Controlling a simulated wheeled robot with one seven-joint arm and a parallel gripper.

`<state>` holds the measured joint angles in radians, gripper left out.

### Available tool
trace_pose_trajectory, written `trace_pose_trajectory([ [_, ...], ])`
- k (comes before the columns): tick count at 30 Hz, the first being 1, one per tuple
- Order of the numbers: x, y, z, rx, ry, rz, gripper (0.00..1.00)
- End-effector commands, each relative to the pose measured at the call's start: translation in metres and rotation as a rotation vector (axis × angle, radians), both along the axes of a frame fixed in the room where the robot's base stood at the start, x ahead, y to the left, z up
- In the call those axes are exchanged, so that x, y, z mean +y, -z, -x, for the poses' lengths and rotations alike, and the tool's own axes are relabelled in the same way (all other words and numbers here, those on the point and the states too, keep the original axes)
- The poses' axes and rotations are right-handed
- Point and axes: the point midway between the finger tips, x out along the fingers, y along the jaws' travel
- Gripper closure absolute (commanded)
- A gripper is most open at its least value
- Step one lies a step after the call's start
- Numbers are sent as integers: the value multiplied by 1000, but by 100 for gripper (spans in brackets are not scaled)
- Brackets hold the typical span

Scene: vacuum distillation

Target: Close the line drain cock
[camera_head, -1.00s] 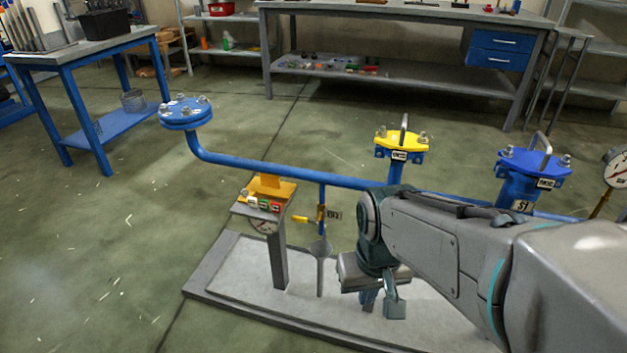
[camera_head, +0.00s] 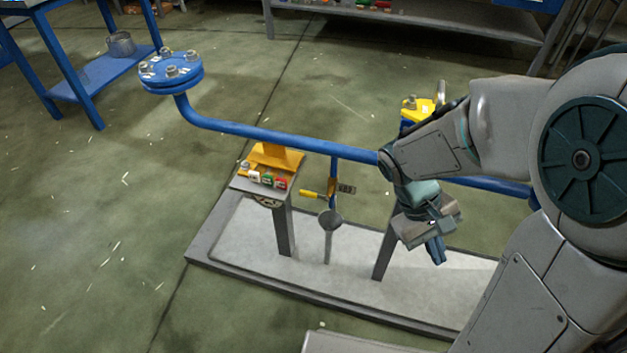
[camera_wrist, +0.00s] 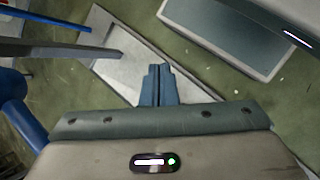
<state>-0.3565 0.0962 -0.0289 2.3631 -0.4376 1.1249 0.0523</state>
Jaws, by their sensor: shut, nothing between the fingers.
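The line drain cock (camera_head: 331,188) hangs on a short vertical branch under the blue pipe (camera_head: 262,137) in the head view. Its yellow lever (camera_head: 311,194) points left, roughly level and across the branch. A small tag (camera_head: 347,189) sits to its right, and a grey funnel (camera_head: 330,219) stands below it. My gripper (camera_head: 438,254) is to the right of the cock, apart from it, pointing down over the grey base plate. Its fingers are shut and empty, and they also show together in the wrist view (camera_wrist: 159,79). The cock cannot be made out in the wrist view.
A blue flange (camera_head: 170,70) ends the pipe at left. A yellow-topped valve (camera_head: 415,110) is partly behind my arm. The base plate (camera_head: 322,280) has bare room in front of the cock.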

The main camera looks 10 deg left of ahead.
Motion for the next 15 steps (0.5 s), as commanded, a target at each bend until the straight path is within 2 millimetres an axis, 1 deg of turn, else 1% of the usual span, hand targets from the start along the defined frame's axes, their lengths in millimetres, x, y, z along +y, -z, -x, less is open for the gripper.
trace_pose_trajectory([
  [1,5,6,-6,49,-75,66,100],
  [3,9,13,-15,98,-172,159,100],
  [8,27,28,-39,187,-403,381,100],
  [11,43,39,-55,222,-549,525,100],
  [14,65,50,-70,242,-700,671,100],
  [15,75,56,-75,245,-760,730,100],
])
